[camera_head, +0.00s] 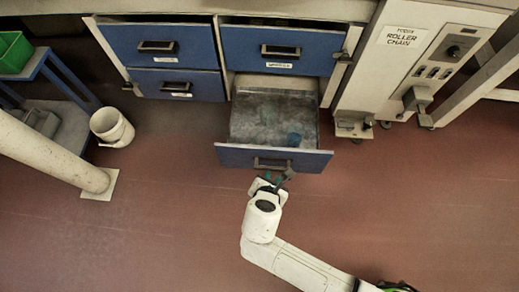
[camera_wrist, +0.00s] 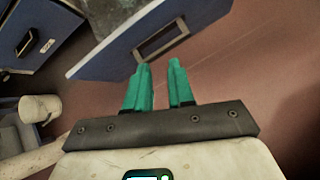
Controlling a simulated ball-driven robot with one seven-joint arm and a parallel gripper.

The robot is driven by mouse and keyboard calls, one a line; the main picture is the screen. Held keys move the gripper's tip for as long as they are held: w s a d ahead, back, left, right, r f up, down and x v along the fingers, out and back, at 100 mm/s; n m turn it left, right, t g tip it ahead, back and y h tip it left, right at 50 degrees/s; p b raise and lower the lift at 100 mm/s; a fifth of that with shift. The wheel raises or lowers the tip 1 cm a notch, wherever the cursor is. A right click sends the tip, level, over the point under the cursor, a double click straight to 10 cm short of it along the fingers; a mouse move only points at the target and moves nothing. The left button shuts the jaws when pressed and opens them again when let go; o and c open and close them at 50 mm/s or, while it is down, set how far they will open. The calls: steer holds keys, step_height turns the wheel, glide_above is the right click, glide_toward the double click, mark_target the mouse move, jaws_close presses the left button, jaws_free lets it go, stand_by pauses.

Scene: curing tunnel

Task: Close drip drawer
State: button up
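The open drawer (camera_head: 231,156) is the lower right one of the blue drawers and is pulled well out. Its blue front has a dark framed handle (camera_head: 272,163). My gripper (camera_head: 273,179) is just in front of the drawer front, near the handle. In the wrist view its two green fingers (camera_wrist: 160,70) are apart with nothing between them, and the drawer front (camera_wrist: 115,55) with its handle (camera_wrist: 162,40) is just ahead. Whether the fingertips touch the front I cannot tell.
The other drawers (camera_head: 160,42) are shut. A control cabinet (camera_head: 405,55) with a roller chain label stands to the right. A white bucket (camera_head: 112,127), a pale post (camera_head: 50,150) and a blue cart with a green bin (camera_head: 14,52) are at left. The red floor is clear around my arm.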

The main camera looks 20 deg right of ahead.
steer(key=a+n, duration=0.2)
steer(key=w+a+n+t, duration=0.1)
steer(key=n, duration=0.1)
steer(key=shift+a+r+p, duration=0.3)
steer(key=shift+a, duration=0.1)
steer(key=c, duration=0.3)
steer(key=shift+w+a+f+n+t, duration=0.15)
steer(key=shift+a+n+t, duration=0.15)
steer(key=shift+n, duration=0.2)
jaws_close()
steer(key=b, duration=0.6)
glide_toward(260, 150)
steer(key=x, duration=0.5)
steer(key=shift+f, duration=0.6)
steer(key=shift+w+d+r, duration=0.1)
steer(key=shift+w+d, duration=0.15)
steer(key=shift+w, duration=0.05)
